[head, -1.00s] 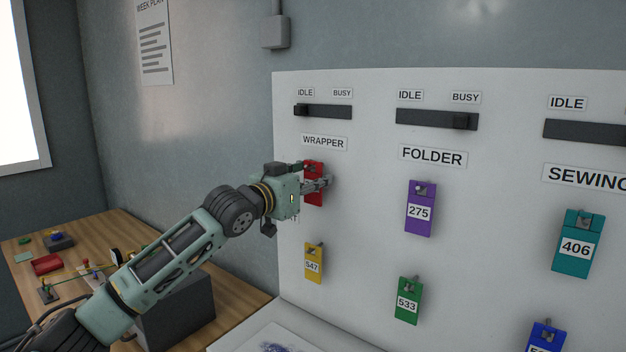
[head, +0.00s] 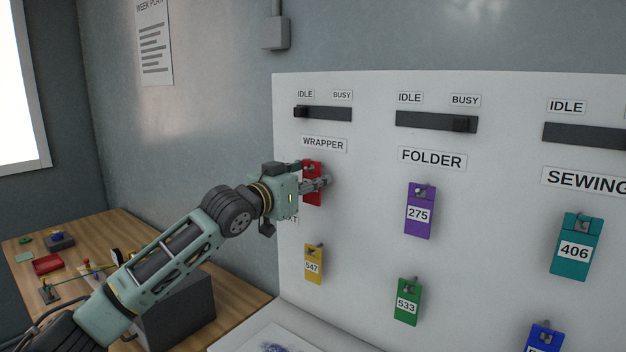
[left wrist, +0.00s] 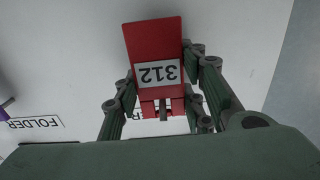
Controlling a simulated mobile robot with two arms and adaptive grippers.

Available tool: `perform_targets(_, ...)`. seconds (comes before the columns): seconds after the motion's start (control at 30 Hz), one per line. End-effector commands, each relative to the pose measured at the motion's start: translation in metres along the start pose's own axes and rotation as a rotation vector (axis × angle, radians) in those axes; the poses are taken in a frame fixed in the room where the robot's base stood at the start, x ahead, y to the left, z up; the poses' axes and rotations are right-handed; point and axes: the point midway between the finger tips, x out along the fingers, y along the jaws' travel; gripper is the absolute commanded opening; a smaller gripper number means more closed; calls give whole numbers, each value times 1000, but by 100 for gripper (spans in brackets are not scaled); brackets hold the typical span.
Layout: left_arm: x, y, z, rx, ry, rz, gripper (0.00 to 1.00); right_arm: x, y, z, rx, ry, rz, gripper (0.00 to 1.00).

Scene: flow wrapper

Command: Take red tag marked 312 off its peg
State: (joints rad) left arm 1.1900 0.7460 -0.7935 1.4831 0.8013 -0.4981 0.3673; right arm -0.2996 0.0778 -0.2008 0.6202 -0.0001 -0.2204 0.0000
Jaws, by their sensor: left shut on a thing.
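The red tag (head: 313,194) hangs on the white board under the WRAPPER label, partly hidden by my left gripper (head: 316,176) in the head view. In the left wrist view the red tag (left wrist: 154,42) appears upside down, with 312 on its white label. The fingers of my left gripper (left wrist: 162,100) are on both sides of the tag, shut on it. The peg (left wrist: 163,112) shows at the tag's slotted end, so the tag is still at its peg. My right gripper is not in view.
A yellow tag 547 (head: 313,267) hangs below, a purple tag 275 (head: 420,211) to the right, and green 533 (head: 407,303) and teal 406 (head: 575,247) tags farther off. A slider (head: 322,113) is above. A wooden table (head: 118,228) stands at left.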

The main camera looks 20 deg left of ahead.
Motion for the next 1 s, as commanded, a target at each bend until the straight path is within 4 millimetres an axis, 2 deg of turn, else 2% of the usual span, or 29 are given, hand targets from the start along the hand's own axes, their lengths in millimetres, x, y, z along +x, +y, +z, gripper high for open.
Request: perform_targets(1.0,-41,-1,0,-1,1,-1,12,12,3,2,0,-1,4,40)
